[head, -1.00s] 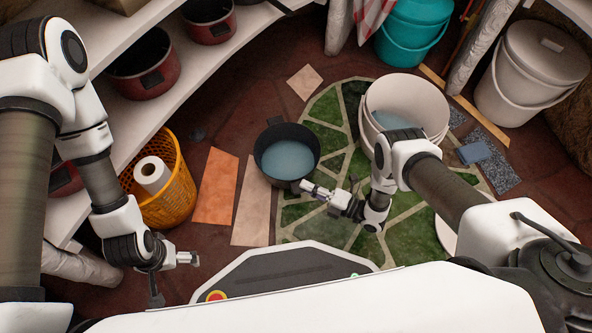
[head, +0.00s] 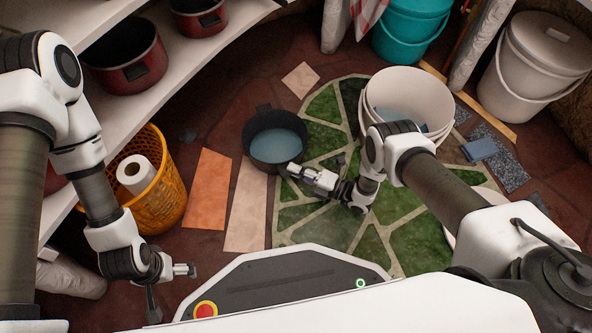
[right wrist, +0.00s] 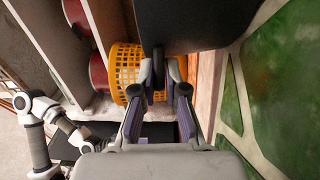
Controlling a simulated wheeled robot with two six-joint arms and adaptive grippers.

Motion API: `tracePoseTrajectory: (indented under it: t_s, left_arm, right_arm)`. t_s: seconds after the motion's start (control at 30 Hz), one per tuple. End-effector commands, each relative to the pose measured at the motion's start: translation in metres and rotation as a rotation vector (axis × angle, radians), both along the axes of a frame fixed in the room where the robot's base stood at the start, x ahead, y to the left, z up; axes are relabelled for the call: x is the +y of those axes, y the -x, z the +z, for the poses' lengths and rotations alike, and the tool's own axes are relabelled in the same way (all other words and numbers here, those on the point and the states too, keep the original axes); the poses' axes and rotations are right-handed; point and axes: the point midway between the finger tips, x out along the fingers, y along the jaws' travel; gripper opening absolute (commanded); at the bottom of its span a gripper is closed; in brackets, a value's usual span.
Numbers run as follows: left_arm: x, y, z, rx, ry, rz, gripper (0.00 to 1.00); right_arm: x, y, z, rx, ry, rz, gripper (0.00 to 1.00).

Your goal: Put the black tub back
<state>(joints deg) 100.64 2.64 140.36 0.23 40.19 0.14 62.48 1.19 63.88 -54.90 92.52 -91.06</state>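The black tub (head: 272,120) is round and upright with bluish water in it. It is left of the large white bucket, partly over the green patterned floor and the pale tile. My right gripper (head: 290,170) is at the tub's near side, where a side handle sits. In the right wrist view the fingers (right wrist: 160,70) close on that dark handle, and the tub's dark wall (right wrist: 195,22) fills the top. Whether the tub touches the floor is hard to tell. My left gripper (head: 186,269) is at lower left, away from the tub; its finger gap is too small to judge.
The white bucket (head: 445,100) holds water. An orange basket (head: 168,200) with a paper roll stands left, by shelves with red pots (head: 130,70). An orange tile (head: 208,188) and a pale tile (head: 247,205) lie between. A teal bucket (head: 410,30) and a lidded bin (head: 530,70) stand behind.

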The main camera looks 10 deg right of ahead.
Motion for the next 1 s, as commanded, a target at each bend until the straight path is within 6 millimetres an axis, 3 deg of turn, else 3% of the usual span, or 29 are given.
tracePoseTrajectory:
  t_s: [0.03,0.07,0.43,0.57,0.8,1.0]
  left_arm:
    - [0.000,0.000,0.000,0.000,0.000,0.000,1.00]
    - [0.000,0.000,0.000,0.000,0.000,0.000,1.00]
    - [0.000,0.000,0.005,0.001,0.000,0.000,1.00]
    - [0.000,0.001,0.016,0.002,0.000,-0.002,1.00]
    - [-0.001,0.002,0.038,0.005,0.001,-0.007,1.00]
    - [-0.001,0.003,0.044,0.007,0.001,-0.009,1.00]
  right_arm:
    - [0.000,0.000,0.000,0.001,0.001,0.000,0.29]
    - [0.000,0.000,0.000,0.001,0.001,0.000,0.36]
    - [-0.002,0.001,0.005,0.001,0.002,-0.001,0.36]
    - [-0.020,0.014,0.006,0.003,0.002,-0.002,0.36]
    - [-0.071,0.051,0.005,0.001,0.003,-0.002,0.36]
    - [-0.095,0.069,0.002,0.000,0.001,0.000,0.36]
